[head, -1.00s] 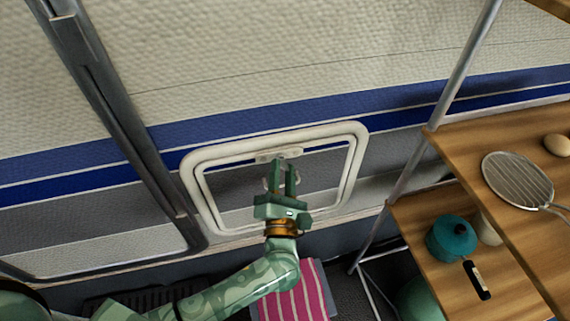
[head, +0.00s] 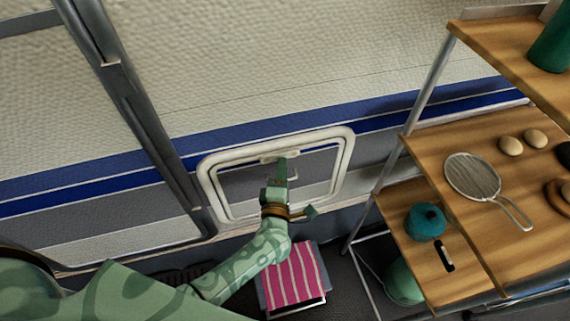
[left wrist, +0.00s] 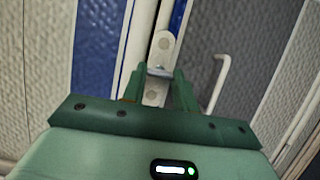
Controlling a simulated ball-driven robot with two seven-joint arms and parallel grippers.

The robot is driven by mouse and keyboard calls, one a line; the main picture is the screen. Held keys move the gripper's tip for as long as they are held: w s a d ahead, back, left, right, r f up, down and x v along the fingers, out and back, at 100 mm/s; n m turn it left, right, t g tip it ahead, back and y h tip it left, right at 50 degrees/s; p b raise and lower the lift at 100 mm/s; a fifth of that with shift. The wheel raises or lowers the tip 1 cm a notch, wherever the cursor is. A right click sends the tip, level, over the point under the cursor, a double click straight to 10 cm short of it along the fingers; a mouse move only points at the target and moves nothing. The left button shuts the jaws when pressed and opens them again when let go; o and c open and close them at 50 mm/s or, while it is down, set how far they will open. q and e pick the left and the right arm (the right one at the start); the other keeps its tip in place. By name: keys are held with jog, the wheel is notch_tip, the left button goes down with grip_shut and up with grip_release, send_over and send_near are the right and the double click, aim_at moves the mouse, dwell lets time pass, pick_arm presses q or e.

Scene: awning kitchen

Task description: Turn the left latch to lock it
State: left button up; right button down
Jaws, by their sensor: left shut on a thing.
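A hatch with a white rounded frame (head: 207,184) is set in the wall. A small pale latch plate (head: 266,159) sits at the middle of its top edge. The left wrist view shows this plate (left wrist: 164,45) close up, with a small metallic latch piece (left wrist: 158,71) between my fingers. My left gripper (head: 282,160) is at the plate, its fingers seen nearly edge-on. In the left wrist view, the gripper (left wrist: 160,84) is shut on the latch piece. The fingers hide part of the latch. My right gripper is not in view.
A white handle (left wrist: 222,76) is beside the latch on the hatch panel. A dark metal post (head: 135,100) stands left of the hatch. Wooden shelves (head: 425,160) with a strainer (head: 471,176) and a teal pot (head: 426,221) stand right. A pink striped stool (head: 294,278) is below.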

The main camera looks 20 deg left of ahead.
pick_arm(q)
jog(key=shift+d+m+p, duration=0.1)
jog(key=shift+m+p, duration=0.2)
dwell(0.4)
jog(key=o, duration=1)
jog(key=v, duration=0.5)
jog(key=p+v, duration=0.1)
jog(key=v, duration=0.4)
jog(key=p+v, duration=0.1)
jog(key=v, duration=0.5)
jog(key=shift+s+r, duration=0.1)
jog(key=shift+r, duration=0.2)
